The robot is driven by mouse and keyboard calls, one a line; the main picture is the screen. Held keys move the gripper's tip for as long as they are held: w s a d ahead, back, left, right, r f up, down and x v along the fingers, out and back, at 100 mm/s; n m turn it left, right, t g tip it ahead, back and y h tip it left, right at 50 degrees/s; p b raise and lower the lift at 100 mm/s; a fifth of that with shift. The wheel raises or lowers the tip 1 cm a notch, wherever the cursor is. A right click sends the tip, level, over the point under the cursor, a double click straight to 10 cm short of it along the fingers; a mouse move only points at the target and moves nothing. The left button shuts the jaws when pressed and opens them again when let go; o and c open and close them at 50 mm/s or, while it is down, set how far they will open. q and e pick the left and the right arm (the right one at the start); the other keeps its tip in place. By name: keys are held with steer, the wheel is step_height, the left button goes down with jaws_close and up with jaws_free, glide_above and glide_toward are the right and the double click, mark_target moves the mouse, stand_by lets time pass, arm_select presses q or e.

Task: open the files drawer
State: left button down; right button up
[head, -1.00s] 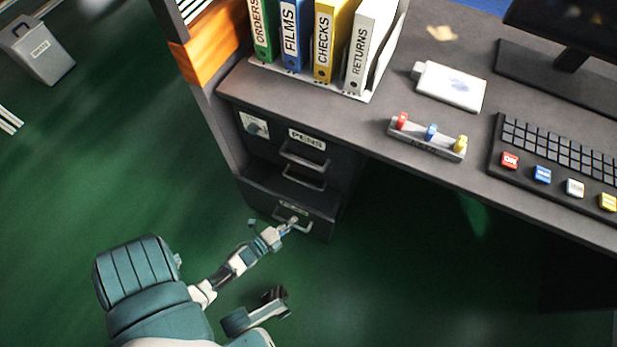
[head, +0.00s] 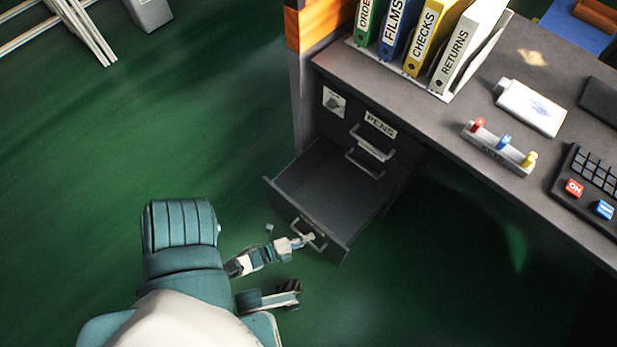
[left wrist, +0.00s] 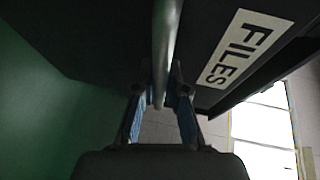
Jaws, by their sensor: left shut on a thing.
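The files drawer (head: 325,190) is the lower drawer of the dark desk pedestal. It stands well out from the pedestal, and its inside looks empty from above. Its bar handle (head: 309,236) is on the front panel. My left gripper (head: 306,240) is at that handle and shut on it. In the left wrist view the fingers (left wrist: 160,100) close around the grey handle bar (left wrist: 165,50), beside the FILES label (left wrist: 242,48). Another teal and white arm part shows below, but I cannot see my right gripper's fingers clearly.
The pens drawer (head: 377,145) above is shut, with its own handle. Green floor left of the drawer is clear.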

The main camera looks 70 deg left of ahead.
arm_select(q)
steer(key=shift+a+f, duration=0.2)
steer(key=shift+a, duration=0.15)
steer(key=c, duration=1.2)
jaws_free()
steer(key=shift+s+d, duration=0.1)
steer(key=shift+d, duration=0.05)
steer(key=shift+d+r, duration=0.2)
steer(key=shift+d, duration=0.05)
steer(key=v, duration=1.2)
steer(key=shift+d, duration=0.1)
